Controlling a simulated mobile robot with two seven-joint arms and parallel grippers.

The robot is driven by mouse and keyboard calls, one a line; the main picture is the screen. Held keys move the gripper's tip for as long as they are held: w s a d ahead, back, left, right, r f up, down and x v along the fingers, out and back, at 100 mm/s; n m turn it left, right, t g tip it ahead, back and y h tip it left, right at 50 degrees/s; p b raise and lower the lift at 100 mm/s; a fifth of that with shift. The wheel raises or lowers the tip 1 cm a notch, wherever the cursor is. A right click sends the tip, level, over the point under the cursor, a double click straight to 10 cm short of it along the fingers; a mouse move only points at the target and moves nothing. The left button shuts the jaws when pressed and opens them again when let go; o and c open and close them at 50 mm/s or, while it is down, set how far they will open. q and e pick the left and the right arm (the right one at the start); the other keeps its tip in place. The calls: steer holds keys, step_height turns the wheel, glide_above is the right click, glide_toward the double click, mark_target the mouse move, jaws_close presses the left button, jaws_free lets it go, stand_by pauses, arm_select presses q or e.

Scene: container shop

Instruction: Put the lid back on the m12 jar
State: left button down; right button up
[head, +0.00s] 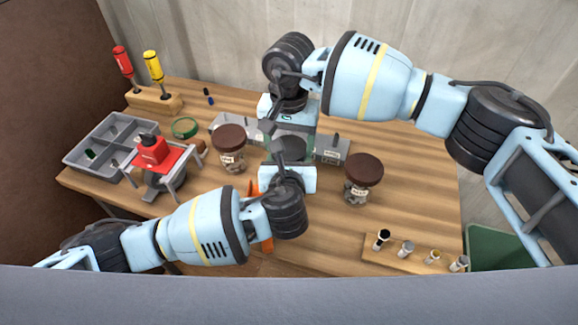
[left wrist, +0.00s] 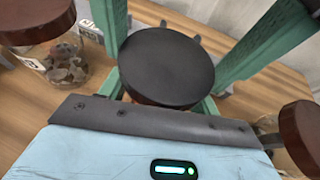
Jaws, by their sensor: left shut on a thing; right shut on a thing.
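A dark round lid (left wrist: 167,65) sits level in the middle of the left wrist view. Upright green fingers of my right gripper (head: 289,138) flank it, shut on it from the far side. My left gripper (head: 288,163) comes from the near side, with bits of green finger showing below the lid; it is shut on what appears to be the m12 jar, mostly hidden under the lid. I cannot tell whether lid and jar touch. No label on this jar is readable.
Brown-lidded jars with hardware stand left (head: 229,147) and right (head: 362,178) of my grippers. A grey divided tray (head: 104,145), a red clamp-like device (head: 152,152) and a screwdriver block (head: 154,99) are at left. A block with small sockets (head: 405,262) lies front right. The right table area is clear.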

steer(key=o, duration=1.1)
steer(key=shift+r, duration=0.15)
steer(key=shift+r, duration=2.15)
steer(key=shift+r+m, duration=0.7)
steer(key=shift+r, duration=1.05)
steer(key=shift+f, duration=0.1)
